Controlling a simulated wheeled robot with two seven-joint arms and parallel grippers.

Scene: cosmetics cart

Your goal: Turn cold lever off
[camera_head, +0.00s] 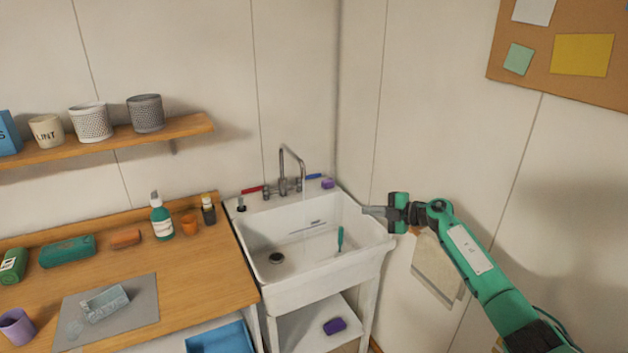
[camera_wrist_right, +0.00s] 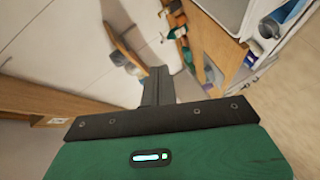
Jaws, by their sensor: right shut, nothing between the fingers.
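The cold lever (camera_head: 314,176) is the blue handle on the right side of the grey tap (camera_head: 284,172). It points out to the right, near the back wall. The red lever (camera_head: 252,189) points out to the left. My right gripper (camera_head: 368,211) is shut and empty, above the right rim of the white sink (camera_head: 335,277). It is to the right of the blue lever and nearer to me, clear of it. In the right wrist view its dark fingers (camera_wrist_right: 157,84) are together. The levers cannot be made out there. My left gripper is not in view.
A purple block (camera_head: 328,184) lies on the sink's back ledge by the blue lever. A teal tool (camera_head: 340,240) is in the basin. The wooden counter (camera_head: 205,275) with bottles is on the left. The wall stands close on the right.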

